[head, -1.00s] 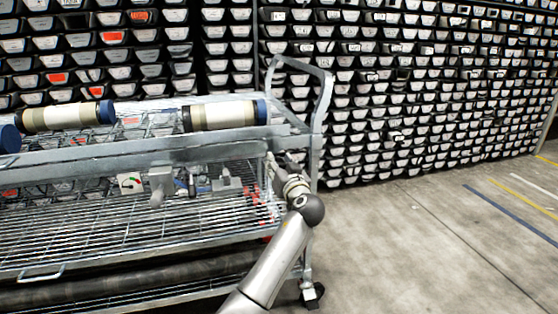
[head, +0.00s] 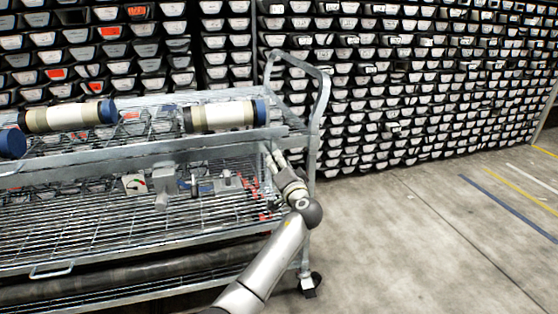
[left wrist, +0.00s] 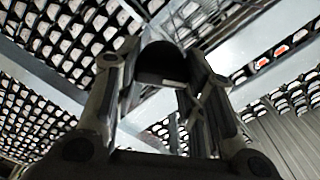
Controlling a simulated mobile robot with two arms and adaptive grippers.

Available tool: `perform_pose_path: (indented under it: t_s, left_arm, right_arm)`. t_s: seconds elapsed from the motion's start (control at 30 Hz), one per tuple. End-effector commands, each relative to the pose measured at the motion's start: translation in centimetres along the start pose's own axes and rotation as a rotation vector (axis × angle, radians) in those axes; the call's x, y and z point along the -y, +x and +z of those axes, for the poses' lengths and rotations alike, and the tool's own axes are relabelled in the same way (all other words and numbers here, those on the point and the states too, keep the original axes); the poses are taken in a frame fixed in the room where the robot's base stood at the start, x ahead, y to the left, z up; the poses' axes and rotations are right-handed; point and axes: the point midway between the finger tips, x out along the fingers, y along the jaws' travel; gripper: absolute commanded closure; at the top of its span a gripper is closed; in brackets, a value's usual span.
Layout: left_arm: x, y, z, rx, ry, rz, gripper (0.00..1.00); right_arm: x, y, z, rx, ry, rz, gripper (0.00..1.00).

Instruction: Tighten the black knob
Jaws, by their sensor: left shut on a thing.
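The black knob (left wrist: 160,62) shows in the left wrist view as a dark rounded piece between the fingers of my left gripper (left wrist: 162,80). The fingers are shut on its two sides. In the head view my left gripper (head: 274,157) points up at the right end of the metal cart (head: 150,160), just below its top rail. The knob itself is hidden there by the gripper and rail. My right gripper is in neither view.
Core cylinders with blue ends (head: 222,115) lie on the cart's top. A grey clamp-like part (head: 165,185) and a small white box (head: 135,184) are below the top rail. Core trays (head: 420,90) fill the wall behind. The floor (head: 430,240) to the right is clear.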

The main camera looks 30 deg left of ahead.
Motion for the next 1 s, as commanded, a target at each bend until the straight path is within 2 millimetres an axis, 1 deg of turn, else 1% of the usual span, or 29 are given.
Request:
perform_pose_path:
  t_s: [0.03, 0.27, 0.4, 0.6, 0.8, 1.0]
  left_arm:
    - [0.1, -0.1, -0.2, 0.0, 0.039, 0.002, 0.87]
    - [0.0, -0.1, -0.1, 0.0, 0.221, 0.002, 0.87]
    - [-0.1, -0.1, -0.1, -0.001, 0.331, 0.002, 0.87]
    - [-0.2, -0.1, -0.1, -0.001, 0.466, 0.002, 0.87]
    - [-0.3, -0.1, 0.0, -0.001, 0.561, 0.002, 0.87]
    - [-0.4, -0.1, 0.1, -0.001, 0.611, 0.002, 0.87]
  right_arm:
    - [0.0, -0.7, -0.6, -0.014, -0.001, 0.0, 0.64]
    - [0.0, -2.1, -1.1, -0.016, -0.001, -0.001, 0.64]
    - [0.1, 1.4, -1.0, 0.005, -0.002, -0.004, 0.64]
    - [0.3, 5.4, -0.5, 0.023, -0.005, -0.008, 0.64]
    - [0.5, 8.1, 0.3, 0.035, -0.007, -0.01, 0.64]
    - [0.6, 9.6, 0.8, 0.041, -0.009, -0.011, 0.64]
